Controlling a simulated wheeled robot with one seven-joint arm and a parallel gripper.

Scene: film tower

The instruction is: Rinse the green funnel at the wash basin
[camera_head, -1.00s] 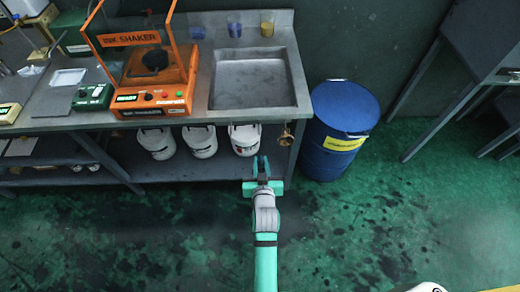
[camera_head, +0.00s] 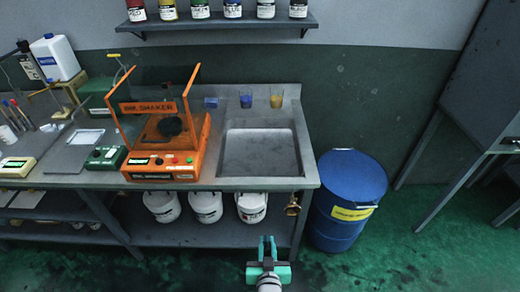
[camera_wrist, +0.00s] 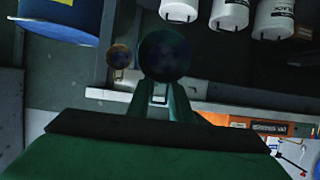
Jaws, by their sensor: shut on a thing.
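The wash basin (camera_head: 260,153) is a grey sink set into the right end of the bench and looks empty. My gripper (camera_head: 267,246) is low in the head view, in front of the bench and below the basin in the picture. In the wrist view my gripper (camera_wrist: 163,92) is shut on a dark, round-mouthed thing, which looks like the green funnel (camera_wrist: 165,54). Its green shows only faintly in the shade. In the head view I cannot make the funnel out clearly.
A blue drum (camera_head: 346,205) stands right of the bench. White buckets (camera_head: 251,207) and a brass fitting (camera_head: 292,206) are below. The floor ahead of the drum is clear.

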